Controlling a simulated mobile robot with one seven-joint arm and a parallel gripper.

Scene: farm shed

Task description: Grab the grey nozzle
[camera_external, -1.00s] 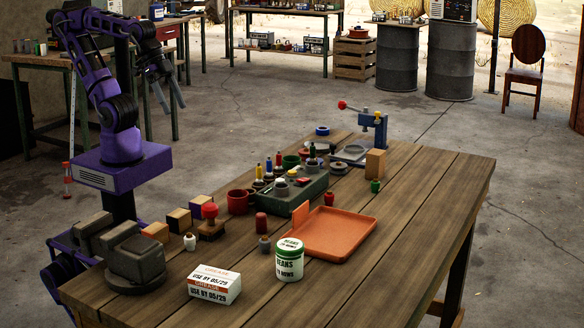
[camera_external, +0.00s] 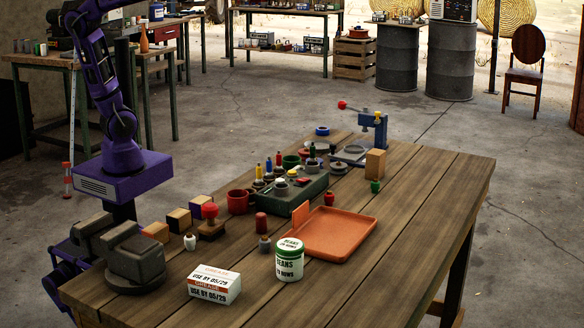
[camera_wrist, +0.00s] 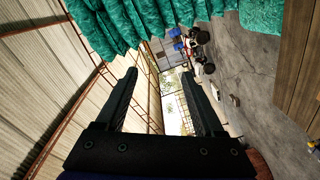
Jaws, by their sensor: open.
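A small grey piece that looks like the grey nozzle (camera_external: 264,243) stands on the wooden table, just in front of a dark red cylinder (camera_external: 262,222) and left of the green-and-white beans can (camera_external: 289,261). My gripper (camera_wrist: 159,75) shows in the wrist view with its two dark fingers wide apart and nothing between them. It points away from the table, toward the shed wall and windows. In the external view my gripper is out of frame above the picture. The nozzle is not seen in the wrist view.
An orange tray (camera_external: 348,243) lies right of the nozzle. A grease box (camera_external: 214,286), a small white piece (camera_external: 190,242) and a grey vise (camera_external: 136,258) stand nearby. A green block with several small parts (camera_external: 310,192) lies behind. The table's right side is clear.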

